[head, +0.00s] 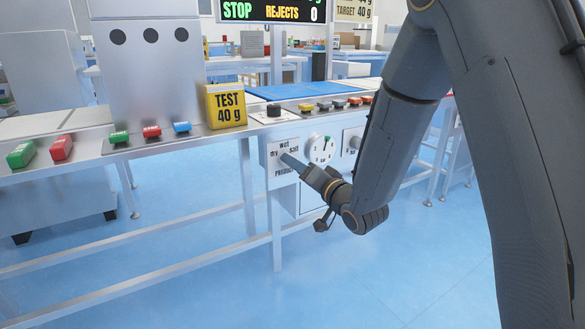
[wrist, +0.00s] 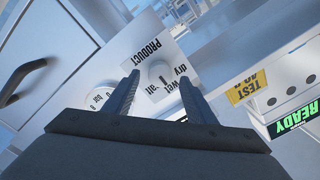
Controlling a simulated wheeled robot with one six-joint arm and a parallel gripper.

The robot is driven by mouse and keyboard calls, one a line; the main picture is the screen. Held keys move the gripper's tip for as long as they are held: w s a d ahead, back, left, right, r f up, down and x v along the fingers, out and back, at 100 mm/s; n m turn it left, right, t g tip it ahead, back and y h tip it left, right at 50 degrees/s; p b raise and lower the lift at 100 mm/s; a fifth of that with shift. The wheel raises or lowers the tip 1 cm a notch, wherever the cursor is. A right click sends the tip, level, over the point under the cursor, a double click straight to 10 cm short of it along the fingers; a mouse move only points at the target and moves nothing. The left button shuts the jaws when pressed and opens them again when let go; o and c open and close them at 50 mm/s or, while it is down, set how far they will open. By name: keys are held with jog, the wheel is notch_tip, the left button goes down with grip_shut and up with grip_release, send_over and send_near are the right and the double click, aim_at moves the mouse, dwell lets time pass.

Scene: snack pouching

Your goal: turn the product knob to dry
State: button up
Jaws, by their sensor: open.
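The product knob (wrist: 158,76) shows in the wrist view as a pale round knob on a white plate (wrist: 139,54) lettered PRODUCT, dry, wet and salt. The same plate (head: 272,168) is on the front of the bench in the head view, where my gripper covers most of the knob. My gripper (wrist: 161,80) is open, with one finger on each side of the knob in the wrist view. In the head view my gripper (head: 290,161) reaches the plate from the right. I cannot tell whether the fingers touch the knob or which word it points to.
A white dial (head: 321,149) sits right of the plate, and another small panel (head: 352,142) lies beyond it. A cabinet handle (wrist: 27,77) shows in the wrist view. The floor in front is clear.

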jog(key=shift+b+x, duration=0.3)
jog(key=shift+x, duration=1.2)
jog(key=shift+c, duration=0.4)
jog(key=c, duration=1)
jog(key=shift+o, duration=0.2)
jog(key=shift+n, duration=0.3)
jog(key=n+p, duration=0.4)
jog(key=n, duration=0.7)
jog(key=shift+d, duration=0.1)
